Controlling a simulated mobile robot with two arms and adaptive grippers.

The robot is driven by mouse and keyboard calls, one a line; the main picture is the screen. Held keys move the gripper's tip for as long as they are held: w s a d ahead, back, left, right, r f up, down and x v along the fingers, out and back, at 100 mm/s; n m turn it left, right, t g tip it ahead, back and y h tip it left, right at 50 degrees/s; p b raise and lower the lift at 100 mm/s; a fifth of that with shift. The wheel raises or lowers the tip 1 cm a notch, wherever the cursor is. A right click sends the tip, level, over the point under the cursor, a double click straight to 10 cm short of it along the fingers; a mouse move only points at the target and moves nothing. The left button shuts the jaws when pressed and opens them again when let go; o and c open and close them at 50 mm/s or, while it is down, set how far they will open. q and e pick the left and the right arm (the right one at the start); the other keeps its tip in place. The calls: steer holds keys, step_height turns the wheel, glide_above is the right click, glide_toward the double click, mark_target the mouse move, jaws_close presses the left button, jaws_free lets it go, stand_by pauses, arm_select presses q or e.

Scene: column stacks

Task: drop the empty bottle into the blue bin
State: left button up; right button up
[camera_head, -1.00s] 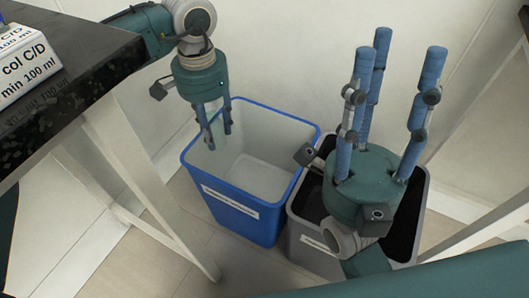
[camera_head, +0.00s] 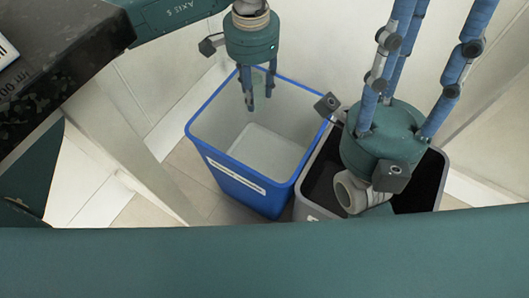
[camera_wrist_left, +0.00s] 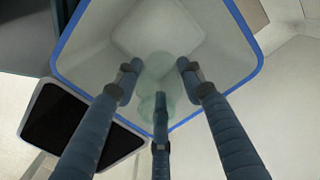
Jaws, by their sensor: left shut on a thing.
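My left gripper (camera_head: 260,101) points down over the opening of the blue bin (camera_head: 232,178), near its back rim. It is shut on the bottle (camera_wrist_left: 158,68), which is pale green and see-through. In the left wrist view the bottle sits between the fingers of the left gripper (camera_wrist_left: 157,88), with the blue bin's rim (camera_wrist_left: 242,25) around and beyond it. In the head view the bottle is hard to make out. My right gripper (camera_head: 418,55) points up with its fingers apart and nothing between them; its fingertips are cut off at the top.
A grey bin (camera_head: 437,175) with a black inside stands right of the blue bin, partly hidden by my right gripper. A dark-topped table (camera_head: 60,60) with pale legs is at the left. A pale wall (camera_head: 165,85) is close behind the bins.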

arm_select(q)
steer(key=shift+f, duration=0.9)
steer(key=o, duration=1.5)
step_height(320, 180, up, 12)
steer(key=shift+r, duration=0.1)
